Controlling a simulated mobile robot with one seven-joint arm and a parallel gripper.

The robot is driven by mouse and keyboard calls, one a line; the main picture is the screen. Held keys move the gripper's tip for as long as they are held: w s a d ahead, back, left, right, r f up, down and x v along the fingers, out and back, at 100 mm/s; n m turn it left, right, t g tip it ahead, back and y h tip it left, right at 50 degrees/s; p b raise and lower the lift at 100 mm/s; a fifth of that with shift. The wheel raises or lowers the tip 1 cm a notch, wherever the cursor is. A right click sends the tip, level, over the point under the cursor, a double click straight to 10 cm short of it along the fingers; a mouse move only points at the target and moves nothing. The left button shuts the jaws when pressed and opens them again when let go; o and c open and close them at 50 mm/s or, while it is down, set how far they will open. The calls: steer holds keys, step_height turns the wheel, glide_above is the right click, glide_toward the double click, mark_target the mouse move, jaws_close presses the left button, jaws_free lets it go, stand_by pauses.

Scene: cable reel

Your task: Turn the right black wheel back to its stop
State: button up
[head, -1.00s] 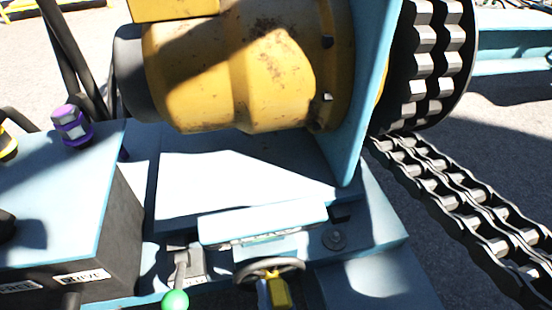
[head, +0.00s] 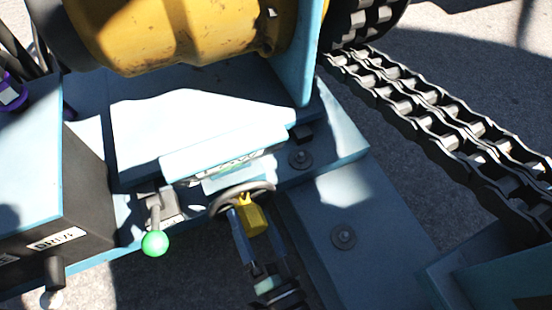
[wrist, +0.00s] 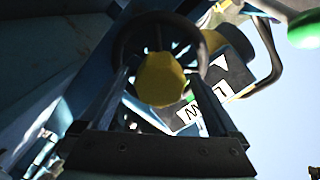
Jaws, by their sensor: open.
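The black wheel (head: 243,187) sits on the front of the blue machine, below a pale blue block. A yellow piece (head: 254,221) shows at the wheel's middle. My gripper (head: 250,217) comes from below, its two fingers open on either side of the yellow piece. In the wrist view, the wheel's dark rim (wrist: 119,42) rises behind the yellow piece (wrist: 160,80), which lies between my fingers (wrist: 166,78). I cannot tell whether the fingers touch it. Only one such wheel shows.
A lever with a green knob (head: 155,243) stands close left of the wheel. A labelled dark box (head: 85,215) is further left. The yellow drum (head: 180,30) is above, and a heavy chain (head: 440,125) runs down the right. Blue steel lies right of my gripper.

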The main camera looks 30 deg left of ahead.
steer(key=p+v, duration=0.4)
steer(key=v, duration=0.8)
steer(key=shift+s+d+p, duration=0.2)
steer(key=shift+p, duration=0.15)
